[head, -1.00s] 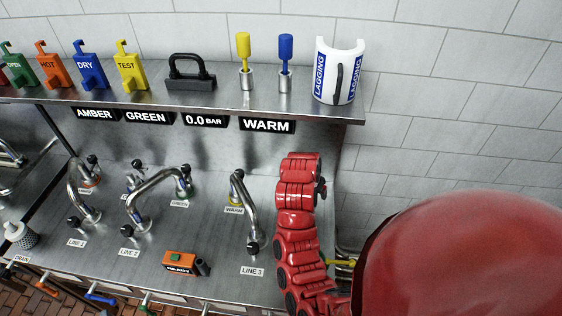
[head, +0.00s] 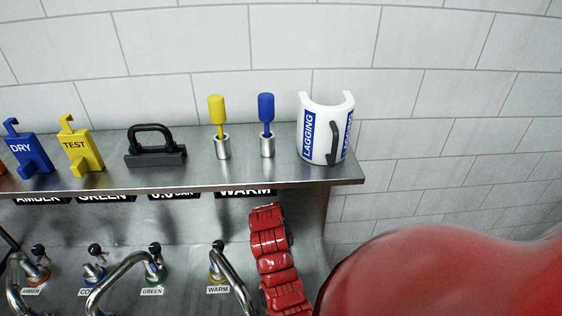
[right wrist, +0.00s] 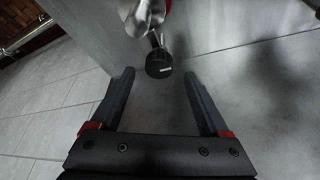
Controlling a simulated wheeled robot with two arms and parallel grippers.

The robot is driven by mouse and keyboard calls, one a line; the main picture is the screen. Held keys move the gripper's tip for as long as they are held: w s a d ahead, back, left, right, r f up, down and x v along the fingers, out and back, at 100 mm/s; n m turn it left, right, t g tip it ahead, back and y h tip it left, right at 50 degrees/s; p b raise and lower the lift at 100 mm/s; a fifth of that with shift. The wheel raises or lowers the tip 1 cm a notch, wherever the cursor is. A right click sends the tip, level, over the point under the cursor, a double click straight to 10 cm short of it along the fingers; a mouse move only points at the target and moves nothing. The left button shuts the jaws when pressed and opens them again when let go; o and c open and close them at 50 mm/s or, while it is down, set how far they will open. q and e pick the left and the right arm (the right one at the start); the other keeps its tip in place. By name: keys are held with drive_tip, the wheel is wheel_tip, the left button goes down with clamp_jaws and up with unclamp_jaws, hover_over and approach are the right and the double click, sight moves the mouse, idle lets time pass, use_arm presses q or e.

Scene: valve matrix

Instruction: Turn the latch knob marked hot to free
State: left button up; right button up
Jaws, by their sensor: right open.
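My right gripper (right wrist: 159,76) is open and empty in the right wrist view. A round black knob (right wrist: 158,64) with a white mark on its face lies just beyond the gap between its fingertips, apart from them. It sits on a silver stem by bright metal fittings (right wrist: 143,14). I cannot read any label on it, so I cannot tell whether it is the one marked hot. In the head view my right arm rises at the steel panel, but its gripper cannot be made out there. No label reading HOT shows now. My left gripper is not in view.
The head view shows knobs labelled AMBER (head: 31,292), GREEN (head: 152,292) and WARM (head: 218,289), with bent pipes between. A steel shelf (head: 200,187) above holds tags, a black handle (head: 155,146), yellow and blue tools, and white lagging (head: 327,128).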

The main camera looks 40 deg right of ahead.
drive_tip(key=shift+w+d+f, duration=0.1)
drive_tip(key=shift+d+f, duration=0.1)
drive_tip(key=shift+f, duration=0.15)
drive_tip(key=shift+d+f+p, duration=0.25)
drive_tip(key=shift+f+p, duration=0.2)
drive_tip(key=shift+f, duration=0.2)
drive_tip(key=shift+w+f, duration=0.1)
drive_tip(key=shift+f, duration=0.15)
drive_tip(key=shift+c, duration=0.3)
clamp_jaws()
